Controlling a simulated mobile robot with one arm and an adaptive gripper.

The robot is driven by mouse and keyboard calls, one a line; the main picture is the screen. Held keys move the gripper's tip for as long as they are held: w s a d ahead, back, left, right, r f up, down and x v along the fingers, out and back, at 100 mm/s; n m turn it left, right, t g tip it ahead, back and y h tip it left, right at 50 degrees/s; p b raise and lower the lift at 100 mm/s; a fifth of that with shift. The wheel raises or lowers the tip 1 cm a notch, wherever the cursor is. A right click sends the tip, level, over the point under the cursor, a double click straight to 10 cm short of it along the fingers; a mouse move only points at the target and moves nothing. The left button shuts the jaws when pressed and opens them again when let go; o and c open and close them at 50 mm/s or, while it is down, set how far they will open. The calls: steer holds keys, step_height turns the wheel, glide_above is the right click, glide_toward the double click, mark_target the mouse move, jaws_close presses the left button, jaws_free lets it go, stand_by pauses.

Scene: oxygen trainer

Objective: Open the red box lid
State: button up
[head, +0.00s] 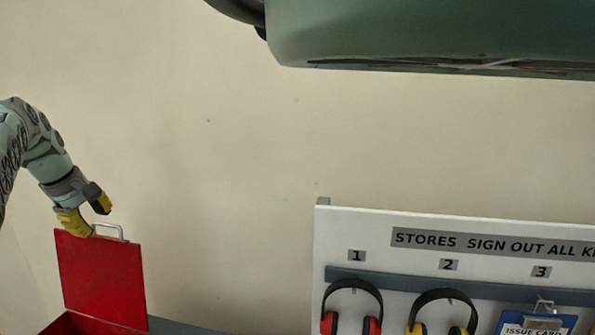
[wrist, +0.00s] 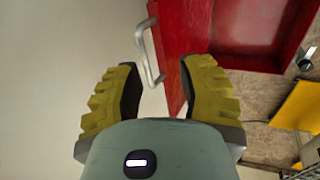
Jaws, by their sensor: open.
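The red box lid (head: 102,278) stands raised, close to upright, at the lower left of the head view. Its metal handle (head: 108,228) is on the top edge. My gripper (head: 92,216) is open at the top of the lid, by the handle. In the wrist view, the handle (wrist: 149,55) and the lid's edge (wrist: 174,75) lie between and just beyond my open yellow fingers. I cannot tell whether a finger touches them. The red box (wrist: 265,28) is open beside the lid, and the part of its inside that shows looks empty.
A white stores board (head: 350,229) with ear defenders (head: 352,285) and an issue card (head: 537,323) stands at the right in the head view. A yellow object (wrist: 300,105) lies beyond the box in the wrist view. The wall between lid and board is bare.

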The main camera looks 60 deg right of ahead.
steer(key=v, duration=0.8)
steer(key=shift+s+r, duration=0.25)
